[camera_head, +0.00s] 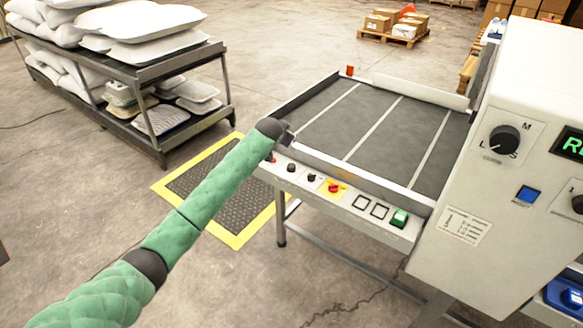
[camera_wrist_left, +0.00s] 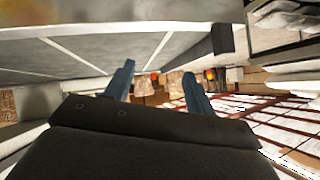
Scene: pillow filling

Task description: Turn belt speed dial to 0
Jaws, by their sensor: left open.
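The front control panel (camera_head: 345,195) of the conveyor carries small black knobs, one of them a black dial (camera_head: 291,167) near its left end and another black dial (camera_head: 311,177) to its right. Their labels are too small to read, so I cannot tell which sets belt speed. My left gripper (camera_head: 288,136) is at the panel's left end, above and beside the knobs, mostly hidden by its dark wrist. In the left wrist view its two blue-grey fingers (camera_wrist_left: 158,82) are apart with nothing between them. My right gripper is in neither view.
A red-and-yellow switch (camera_head: 334,187) and a green button (camera_head: 400,217) sit farther right on the panel. The conveyor belt (camera_head: 365,125) is empty. A white machine cabinet (camera_head: 520,170) with an L/S/M dial (camera_head: 505,138) stands right. A pillow rack (camera_head: 150,75) is left.

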